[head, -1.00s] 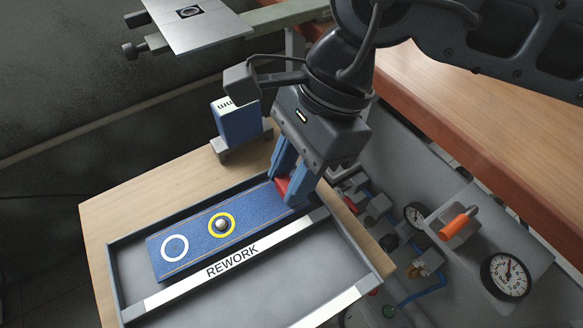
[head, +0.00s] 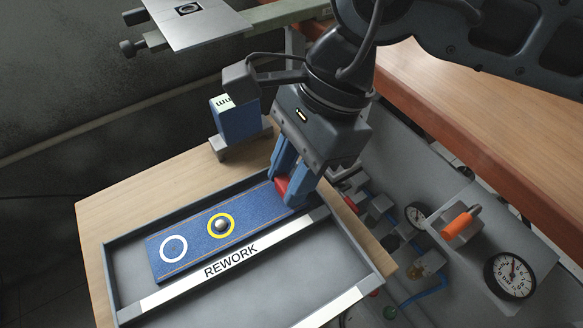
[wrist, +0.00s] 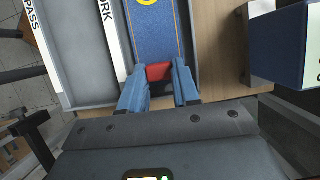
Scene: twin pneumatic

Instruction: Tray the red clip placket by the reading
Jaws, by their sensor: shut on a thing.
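The placket (head: 195,245) is a blue denim strip with a white ring, a yellow ring around a silver snap, and a red clip (head: 283,185) at its right end. It lies inside the rear compartment of the grey tray, behind the bar marked REWORK (head: 232,262). My gripper (head: 290,186) has blue fingers shut on the red clip. In the wrist view the red clip (wrist: 159,72) sits between the two fingers, with the denim (wrist: 153,35) stretching away from it. Two gauges stand at the right, one large (head: 510,277) and one small (head: 416,216); I cannot read their values surely.
A blue box (head: 236,121) on a grey stand is behind the tray, close to my gripper. An orange-handled valve (head: 458,228) and tubing lie right of the wooden board (head: 92,212). The wrist view shows a second label, PASS (wrist: 40,20). The front compartment (head: 290,285) looks empty.

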